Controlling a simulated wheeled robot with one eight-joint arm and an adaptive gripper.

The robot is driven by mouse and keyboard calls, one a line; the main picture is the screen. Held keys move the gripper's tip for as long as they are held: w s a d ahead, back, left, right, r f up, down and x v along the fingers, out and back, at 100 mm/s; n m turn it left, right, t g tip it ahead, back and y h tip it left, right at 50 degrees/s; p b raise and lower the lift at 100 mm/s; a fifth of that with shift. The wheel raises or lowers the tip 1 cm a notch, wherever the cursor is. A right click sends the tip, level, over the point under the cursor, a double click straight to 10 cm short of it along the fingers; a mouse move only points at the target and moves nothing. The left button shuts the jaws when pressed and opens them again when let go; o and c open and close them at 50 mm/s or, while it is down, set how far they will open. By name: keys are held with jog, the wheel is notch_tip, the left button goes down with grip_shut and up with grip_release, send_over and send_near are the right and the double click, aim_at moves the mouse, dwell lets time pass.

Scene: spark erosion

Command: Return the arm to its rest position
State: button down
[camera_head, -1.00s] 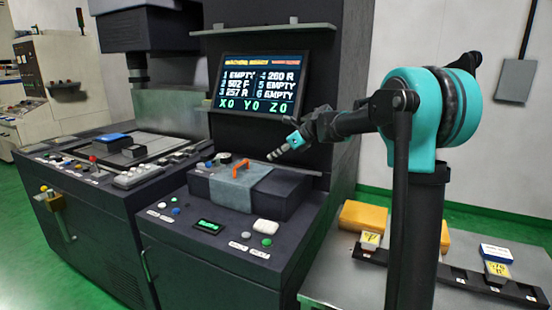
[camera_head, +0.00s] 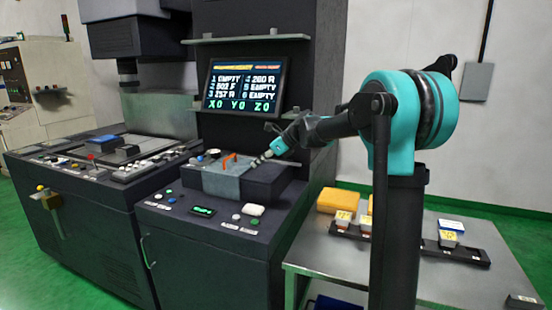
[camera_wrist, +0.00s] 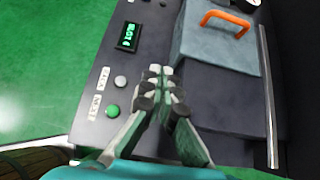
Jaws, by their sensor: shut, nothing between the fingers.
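My gripper (camera_head: 262,158) is at the end of my teal and black arm, which reaches left over the machine's front console. Its fingers are together and nothing is between them. In the head view its tip is close to the right side of a grey box with an orange handle (camera_head: 229,163); I cannot tell whether they touch. In the wrist view the shut fingertips (camera_wrist: 162,72) point toward the console, between the green display (camera_wrist: 129,36) and the grey box (camera_wrist: 215,48).
A screen (camera_head: 244,87) stands behind the console. A metal table (camera_head: 330,258) at right carries a yellow block (camera_head: 340,200) and a dark rack (camera_head: 464,254) with small labelled pieces. A shelf (camera_head: 246,39) juts out above the screen. Green floor is open at left.

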jog(key=s+d+f+n+h, duration=0.3)
jog(key=s+d+f+n, duration=0.4)
jog(key=s, duration=0.5)
jog(key=s+d+f+n+h, duration=0.3)
jog(key=s+d+f+n, duration=0.4)
jog(key=s+d+f, duration=0.3)
jog(key=s+d+f+n+h, duration=0.3)
jog(key=s+d+f+n, duration=0.5)
jog(key=s, duration=0.6)
jog(key=shift+d+f, duration=0.3)
jog(key=shift+d, duration=0.05)
